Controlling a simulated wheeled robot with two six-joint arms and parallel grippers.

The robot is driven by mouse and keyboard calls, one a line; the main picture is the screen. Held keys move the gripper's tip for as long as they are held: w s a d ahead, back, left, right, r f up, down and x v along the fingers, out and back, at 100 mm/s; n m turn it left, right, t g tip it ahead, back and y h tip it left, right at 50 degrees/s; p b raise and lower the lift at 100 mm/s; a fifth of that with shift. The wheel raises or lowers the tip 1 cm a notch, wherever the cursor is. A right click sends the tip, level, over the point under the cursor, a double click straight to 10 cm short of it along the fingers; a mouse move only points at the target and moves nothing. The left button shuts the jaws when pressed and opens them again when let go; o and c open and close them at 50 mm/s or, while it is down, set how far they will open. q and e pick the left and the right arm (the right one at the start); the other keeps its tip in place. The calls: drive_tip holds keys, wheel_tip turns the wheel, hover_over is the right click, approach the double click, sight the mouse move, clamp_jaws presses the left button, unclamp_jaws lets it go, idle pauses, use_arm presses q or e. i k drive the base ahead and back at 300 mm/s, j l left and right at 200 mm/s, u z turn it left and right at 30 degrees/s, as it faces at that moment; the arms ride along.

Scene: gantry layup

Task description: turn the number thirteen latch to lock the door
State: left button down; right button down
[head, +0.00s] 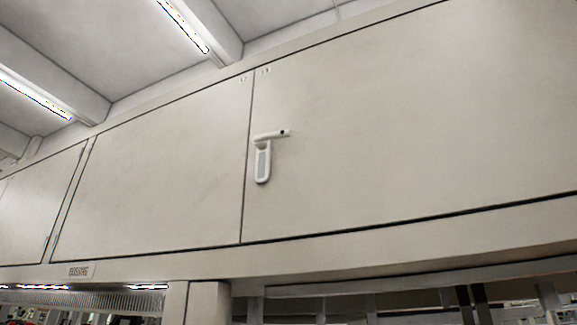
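A cream cabinet door (420,120) fills the right side of the head view, flush with the cabinet front. Small number labels (265,71) sit at its upper left corner, too small to read surely. A white latch (263,163) is mounted near the door's left edge. Its lower body hangs upright with a grey panel, and its handle (272,134) sticks out to the right at the top, roughly level, with a dark spot near its end. Neither of my grippers shows in the view.
Another closed cabinet door (160,160) lies to the left, across a thin dark seam. A labelled plate (81,270) is on the rail below. Ceiling beams and strip lights (185,25) are at upper left. The space in front of the latch looks clear.

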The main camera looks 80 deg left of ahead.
sight(258, 142)
drive_tip(key=u, duration=0.4)
drive_tip(key=k+u, duration=0.1)
drive_tip(key=u, duration=0.35)
drive_tip(key=k+u, duration=0.1)
drive_tip(key=u, duration=0.75)
